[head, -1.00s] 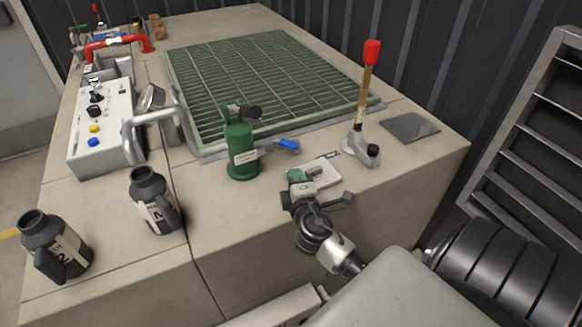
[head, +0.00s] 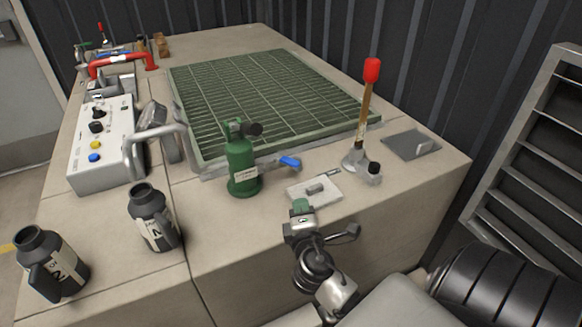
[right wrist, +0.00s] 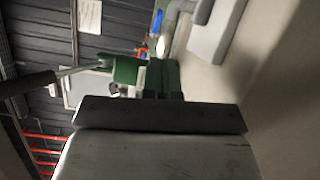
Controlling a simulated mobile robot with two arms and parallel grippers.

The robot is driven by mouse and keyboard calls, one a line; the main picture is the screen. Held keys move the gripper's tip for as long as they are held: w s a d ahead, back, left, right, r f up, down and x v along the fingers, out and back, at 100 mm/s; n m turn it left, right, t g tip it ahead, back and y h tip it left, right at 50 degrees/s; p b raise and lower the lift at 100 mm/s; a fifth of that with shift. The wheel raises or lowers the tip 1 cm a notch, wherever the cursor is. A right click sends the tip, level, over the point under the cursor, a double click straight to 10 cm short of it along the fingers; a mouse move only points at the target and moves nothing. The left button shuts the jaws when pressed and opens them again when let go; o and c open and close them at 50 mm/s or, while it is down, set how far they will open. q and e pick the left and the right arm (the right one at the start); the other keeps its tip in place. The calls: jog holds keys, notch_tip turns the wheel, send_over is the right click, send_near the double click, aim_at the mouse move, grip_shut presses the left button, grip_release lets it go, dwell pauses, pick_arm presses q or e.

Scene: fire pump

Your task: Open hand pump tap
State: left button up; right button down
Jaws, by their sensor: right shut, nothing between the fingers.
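A lever with a red knob (head: 372,70) and a wooden handle (head: 364,108) stands upright on a small metal base (head: 355,162), which looks like the hand pump. A small tap with a blue handle (head: 290,162) sits at the grate's front edge, left of that base. My right gripper (head: 301,206) has green fingertips and is shut and empty, in front of and below the blue handle in the head view, apart from it. My left gripper is not in view.
A pale plate (head: 316,190) lies just beyond my right gripper. Dark jugs (head: 152,216) stand front left, near a control box (head: 101,148). A grey plate (head: 411,144) lies right of the lever.

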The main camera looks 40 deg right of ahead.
aim_at(288, 164)
jog(key=w+n+g+h, duration=0.1)
jog(key=w+a+n+g+h, duration=0.1)
jog(key=w+g, duration=0.1)
jog(key=w+n+g+h+p, duration=0.1)
jog(key=g, duration=0.1)
jog(key=shift+w+a+r, duration=0.25)
jog(key=shift+w, duration=0.05)
jog(key=w+a+r+n+g+h+p, duration=0.1)
jog(key=w+a+r+n+g, duration=0.2)
jog(key=w+a+n+g, duration=0.1)
jog(key=shift+a+r+n+g, duration=0.15)
jog(key=shift+a+n+g, duration=0.35)
jog(key=shift+a+n, duration=0.55)
jog(key=x, duration=0.9)
jog(key=r+x, duration=0.1)
jog(key=x, duration=0.3)
jog(key=shift+w+d+p, duration=0.15)
jog(key=shift+d+p, duration=0.15)
jog(key=shift+d, duration=0.25)
